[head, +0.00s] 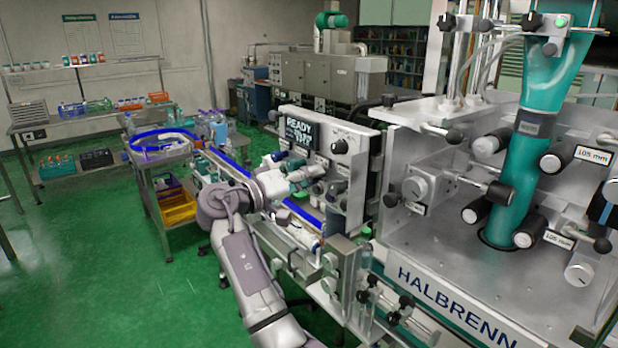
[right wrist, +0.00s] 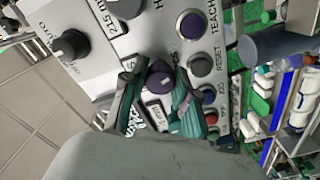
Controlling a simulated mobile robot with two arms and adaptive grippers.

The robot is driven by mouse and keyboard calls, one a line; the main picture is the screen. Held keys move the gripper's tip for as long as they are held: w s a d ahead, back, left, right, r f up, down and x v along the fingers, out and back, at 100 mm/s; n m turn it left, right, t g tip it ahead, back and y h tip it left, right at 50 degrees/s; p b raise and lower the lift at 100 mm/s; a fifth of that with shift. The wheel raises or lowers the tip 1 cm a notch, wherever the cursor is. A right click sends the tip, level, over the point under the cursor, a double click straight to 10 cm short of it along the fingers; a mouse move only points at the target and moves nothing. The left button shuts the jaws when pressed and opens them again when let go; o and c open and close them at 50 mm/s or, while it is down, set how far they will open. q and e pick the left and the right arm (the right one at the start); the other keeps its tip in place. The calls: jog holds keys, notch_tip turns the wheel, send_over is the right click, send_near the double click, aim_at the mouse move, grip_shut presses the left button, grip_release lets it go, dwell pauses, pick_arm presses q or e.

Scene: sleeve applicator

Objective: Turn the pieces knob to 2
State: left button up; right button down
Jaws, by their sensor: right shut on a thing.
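My right gripper (head: 299,172) is at the front of the grey control panel (head: 352,167), below its display (head: 299,132). In the right wrist view the gripper (right wrist: 158,102) has its two teal-padded fingers on either side of a dark purple-topped knob (right wrist: 160,76), shut on it. The label beside this knob is partly covered by the fingers, so I cannot read its name or its setting. In the head view the gripper hides the knob. The display reads READY, with smaller lines I cannot read. My left gripper is not in view.
Another black knob (right wrist: 71,45), a purple TEACH button (right wrist: 191,24), a grey RESET button (right wrist: 200,65) and a red button (right wrist: 211,118) lie close around the fingers. A blue-edged conveyor (head: 231,164) runs below. The large sleeve machine (head: 465,260) stands at right.

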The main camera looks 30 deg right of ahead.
jog(key=n, duration=0.1)
jog(key=n+p, duration=0.1)
jog(key=n, duration=0.1)
jog(key=n+p, duration=0.1)
jog(key=shift+r+n, duration=0.25)
jog(key=shift+n, duration=0.05)
jog(key=n+p, duration=0.2)
jog(key=n, duration=0.1)
jog(key=shift+n, duration=0.4)
jog(key=n+p, duration=0.1)
jog(key=n, duration=0.1)
jog(key=shift+n+p, duration=0.3)
jog(key=shift+p, duration=0.1)
jog(key=shift+f+n, duration=0.1)
jog(key=shift+n, duration=0.8)
jog(key=n, duration=0.2)
jog(key=shift+n+p, duration=0.3)
jog(key=n, duration=0.5)
jog(key=shift+n, duration=0.3)
jog(key=c, duration=0.9)
grip_release()
jog(key=shift+d+f, duration=0.1)
jog(key=shift+f, duration=0.05)
